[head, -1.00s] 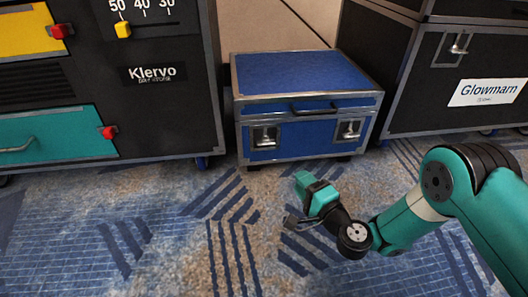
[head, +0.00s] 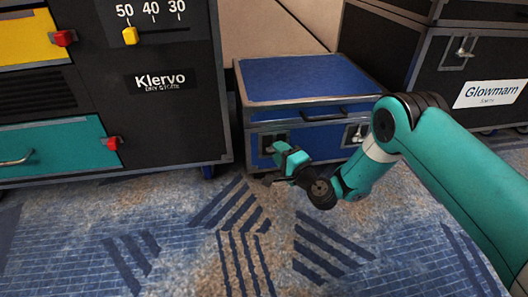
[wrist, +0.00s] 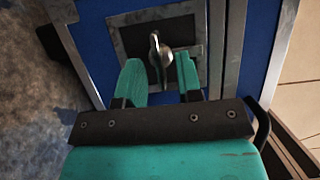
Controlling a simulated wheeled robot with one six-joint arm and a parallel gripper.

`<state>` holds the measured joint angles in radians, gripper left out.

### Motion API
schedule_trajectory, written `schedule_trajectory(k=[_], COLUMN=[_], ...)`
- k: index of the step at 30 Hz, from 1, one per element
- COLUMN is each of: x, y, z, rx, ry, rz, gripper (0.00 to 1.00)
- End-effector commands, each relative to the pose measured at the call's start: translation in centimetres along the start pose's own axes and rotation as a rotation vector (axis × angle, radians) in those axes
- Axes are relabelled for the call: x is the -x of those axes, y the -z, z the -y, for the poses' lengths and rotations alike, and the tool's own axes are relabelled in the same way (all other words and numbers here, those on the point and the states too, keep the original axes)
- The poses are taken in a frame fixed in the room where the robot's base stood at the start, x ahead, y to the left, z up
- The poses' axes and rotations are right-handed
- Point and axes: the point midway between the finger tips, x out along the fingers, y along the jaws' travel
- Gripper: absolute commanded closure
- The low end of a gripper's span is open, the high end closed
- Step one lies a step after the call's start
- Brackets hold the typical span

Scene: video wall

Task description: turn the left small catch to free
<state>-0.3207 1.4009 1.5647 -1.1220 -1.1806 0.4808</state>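The blue case (head: 310,78) stands on the carpet with a catch at each end of its front. The left small catch (wrist: 160,52) is a silver turn handle on a dark square plate, standing roughly upright in the wrist view. In the head view my gripper partly hides it. My gripper (wrist: 159,66) is open, its two teal fingers apart on either side of the catch's lower end. I see a gap on both sides and cannot tell any contact. It also shows in front of the case in the head view (head: 278,152).
The right catch (head: 357,135) is beside my arm. A black Klervo cabinet (head: 165,125) with red latches stands close on the left. A black Glowmarn case (head: 430,85) stands on the right. The patterned carpet in front is clear.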

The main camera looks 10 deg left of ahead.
Motion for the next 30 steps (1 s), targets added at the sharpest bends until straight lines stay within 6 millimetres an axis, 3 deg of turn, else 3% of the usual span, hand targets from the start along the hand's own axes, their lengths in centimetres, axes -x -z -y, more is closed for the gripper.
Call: schedule_trajectory(k=[8, 12, 16, 30], x=[-0.23, -0.23, 0.22, -0.14], y=[-0.41, -0.42, 0.43, -0.06], z=[0.02, 0.02, -0.12, 0.79], rx=[0.001, 0.001, -0.002, 0.126], ry=[0.001, 0.001, -0.002, -0.049], rz=[0.005, 0.005, -0.004, -0.001], gripper=[0.67, 0.99, 1.00, 1.00])
